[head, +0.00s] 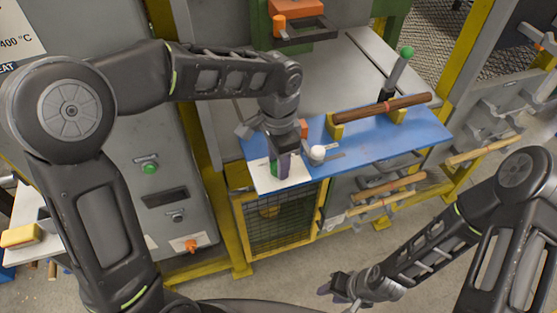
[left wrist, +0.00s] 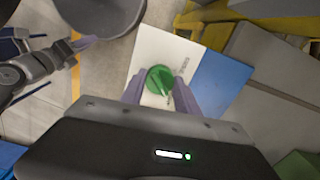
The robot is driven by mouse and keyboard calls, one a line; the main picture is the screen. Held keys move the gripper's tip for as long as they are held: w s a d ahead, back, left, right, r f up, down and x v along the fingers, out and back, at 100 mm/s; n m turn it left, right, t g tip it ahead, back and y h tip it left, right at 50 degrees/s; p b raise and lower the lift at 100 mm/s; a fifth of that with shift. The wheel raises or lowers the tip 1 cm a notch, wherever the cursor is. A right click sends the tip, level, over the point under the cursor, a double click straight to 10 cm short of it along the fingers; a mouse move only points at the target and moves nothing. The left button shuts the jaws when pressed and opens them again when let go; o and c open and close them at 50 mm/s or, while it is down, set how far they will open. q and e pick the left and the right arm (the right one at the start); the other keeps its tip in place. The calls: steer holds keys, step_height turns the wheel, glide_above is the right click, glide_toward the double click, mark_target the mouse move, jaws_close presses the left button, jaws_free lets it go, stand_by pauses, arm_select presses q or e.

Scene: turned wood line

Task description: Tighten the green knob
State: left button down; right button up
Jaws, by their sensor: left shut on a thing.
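The green knob (left wrist: 159,80) has a pale pointer line on its face and sits on a white plate (left wrist: 150,48) with small markings. In the head view the plate (head: 291,178) lies at the left end of the blue bench, and only a sliver of the knob (head: 273,169) shows behind my finger. My left gripper (head: 281,163) points down over the plate and is shut on the knob, one finger on each side in the left wrist view (left wrist: 160,92). My right gripper (head: 342,294) is low at the front, away from the bench, with nothing visible in it; its finger gap is unclear.
The blue bench top (head: 430,131) carries a turned wooden spindle (head: 382,107) on yellow supports and a white ball-shaped part (head: 317,153) close beside my left gripper. A green-tipped lever (head: 405,55) rises behind. A grey cabinet with a green button (head: 150,168) stands to the left.

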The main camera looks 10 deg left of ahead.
arm_select(q)
steer(key=c, duration=0.9)
jaws_free()
step_height(320, 180, up, 8)
steer(key=shift+f+b, duration=0.1)
steer(key=shift+b, duration=0.25)
